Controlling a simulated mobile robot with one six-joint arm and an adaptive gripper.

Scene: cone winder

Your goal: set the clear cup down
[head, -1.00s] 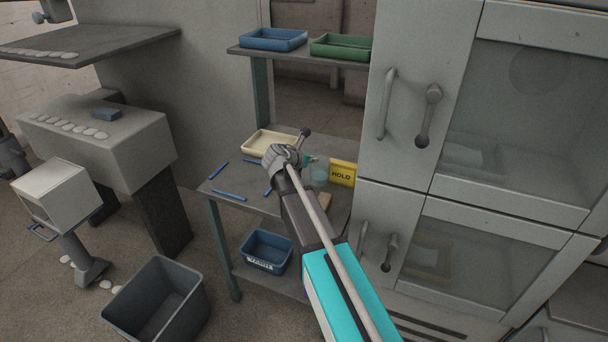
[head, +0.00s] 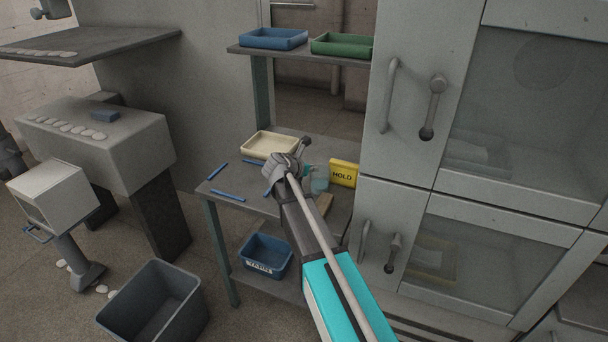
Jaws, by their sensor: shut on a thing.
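The clear cup (head: 319,181) is a small, see-through, bluish cup at the right of the worktable (head: 235,207), just left of the yellow HOLD sign. My gripper (head: 306,166) reaches over the table and is shut on the cup at its left side. The fingertips are small and partly hidden by my wrist. Whether the cup's base touches the tabletop cannot be told from this view.
The yellow HOLD sign (head: 343,173) stands close right of the cup. The cabinet (head: 400,150) bounds the right side.

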